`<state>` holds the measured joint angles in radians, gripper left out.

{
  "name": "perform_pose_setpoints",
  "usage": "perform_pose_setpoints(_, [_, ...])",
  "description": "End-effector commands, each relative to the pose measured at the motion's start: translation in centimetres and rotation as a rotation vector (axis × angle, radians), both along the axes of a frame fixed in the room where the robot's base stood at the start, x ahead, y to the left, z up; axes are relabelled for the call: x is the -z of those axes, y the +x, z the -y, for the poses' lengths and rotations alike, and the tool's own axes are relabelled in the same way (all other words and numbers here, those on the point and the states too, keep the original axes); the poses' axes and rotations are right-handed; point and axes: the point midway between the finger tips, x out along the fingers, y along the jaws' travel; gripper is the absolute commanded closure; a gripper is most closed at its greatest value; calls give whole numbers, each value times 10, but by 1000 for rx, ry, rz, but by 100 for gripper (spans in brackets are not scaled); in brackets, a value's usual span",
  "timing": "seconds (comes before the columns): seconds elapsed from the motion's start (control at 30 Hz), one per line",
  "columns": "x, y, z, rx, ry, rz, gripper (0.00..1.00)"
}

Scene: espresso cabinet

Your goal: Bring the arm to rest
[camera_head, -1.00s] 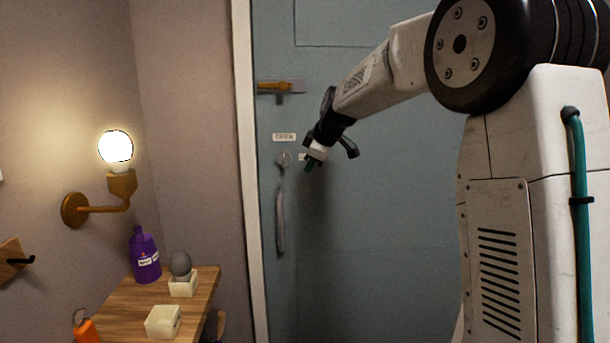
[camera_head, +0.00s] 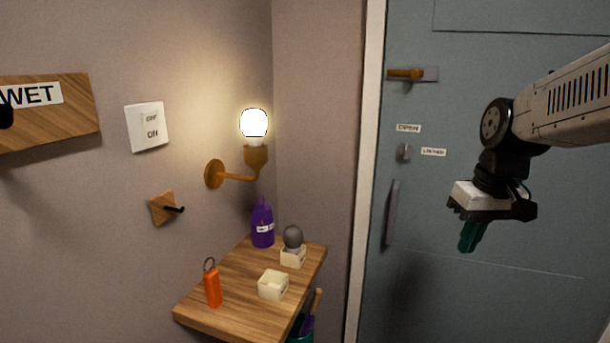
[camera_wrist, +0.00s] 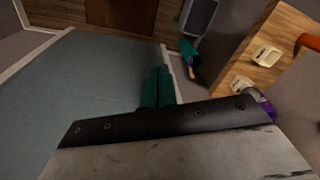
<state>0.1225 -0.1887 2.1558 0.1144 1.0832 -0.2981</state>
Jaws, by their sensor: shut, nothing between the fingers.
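My gripper (camera_head: 470,238) hangs at the right of the head view, in front of the blue-grey door (camera_head: 470,290). Its green fingers point down and are together, with nothing held between them. In the wrist view the green fingers (camera_wrist: 158,85) lie side by side near the middle. The gripper appears apart from the door and the shelf. My arm reaches in from the right edge.
A wooden shelf (camera_head: 235,318) holds an orange key fob (camera_head: 213,287), a white box (camera_head: 273,286), a grey ball on a holder (camera_head: 293,257) and a purple bottle (camera_head: 262,226). A lit wall lamp (camera_head: 254,124) is above. The door has a handle (camera_head: 405,74).

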Motion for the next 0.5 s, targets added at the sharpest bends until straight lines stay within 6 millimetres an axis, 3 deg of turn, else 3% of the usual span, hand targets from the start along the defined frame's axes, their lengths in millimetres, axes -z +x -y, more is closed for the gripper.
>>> perform_pose_setpoints(0.03, [1,-32,-6,37,-8,-24,100])
perform_pose_setpoints(0.1, [5,-73,-11,94,-22,-59,100])
perform_pose_setpoints(0.3, [23,-167,-19,176,-66,-95,100])
perform_pose_setpoints(0.4, [28,-194,-21,162,-80,-74,100])
perform_pose_setpoints(0.5, [28,-205,-24,147,-82,-38,100])
